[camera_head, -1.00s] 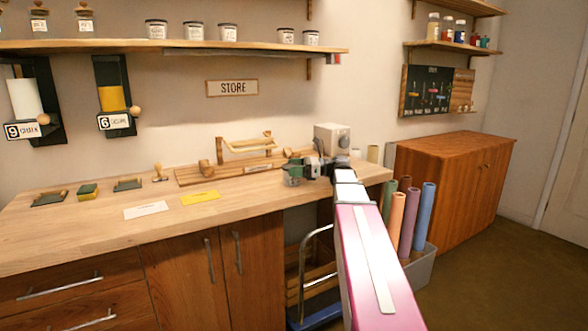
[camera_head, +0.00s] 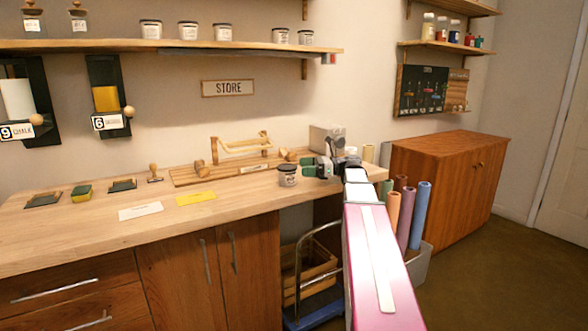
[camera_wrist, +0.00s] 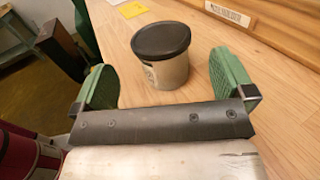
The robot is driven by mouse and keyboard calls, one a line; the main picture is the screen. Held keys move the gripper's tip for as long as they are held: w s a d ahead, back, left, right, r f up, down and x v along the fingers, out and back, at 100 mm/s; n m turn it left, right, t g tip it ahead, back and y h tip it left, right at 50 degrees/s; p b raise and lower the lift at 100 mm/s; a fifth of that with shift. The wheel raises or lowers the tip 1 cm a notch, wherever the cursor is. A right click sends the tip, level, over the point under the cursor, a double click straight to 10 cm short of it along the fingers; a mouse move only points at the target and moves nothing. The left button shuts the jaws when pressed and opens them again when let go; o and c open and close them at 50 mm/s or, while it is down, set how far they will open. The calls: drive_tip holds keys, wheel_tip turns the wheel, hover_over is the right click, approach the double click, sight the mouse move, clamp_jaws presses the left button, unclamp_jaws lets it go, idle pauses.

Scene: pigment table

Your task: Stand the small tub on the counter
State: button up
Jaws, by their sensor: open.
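The small tub (camera_head: 287,176), pale with a dark lid, stands upright on the wooden counter (camera_head: 95,230) near its right end. In the wrist view the tub (camera_wrist: 165,72) stands between and just beyond the green fingers of my gripper (camera_wrist: 166,82). The fingers are spread wide, with a gap on each side of the tub. In the head view my gripper (camera_head: 312,166) is just right of the tub, low over the counter.
A wooden rack (camera_head: 240,147) and a grey box (camera_head: 327,138) stand behind. A white card (camera_head: 140,211) and a yellow card (camera_head: 196,198) lie left on the counter. Rolled tubes (camera_head: 407,217) stand in a bin to the right. The front middle counter is clear.

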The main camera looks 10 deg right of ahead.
drive_tip(key=d, duration=0.3)
drive_tip(key=s+d, duration=0.1)
drive_tip(key=d, duration=0.1)
drive_tip(key=shift+d, duration=0.35)
idle(3.1)
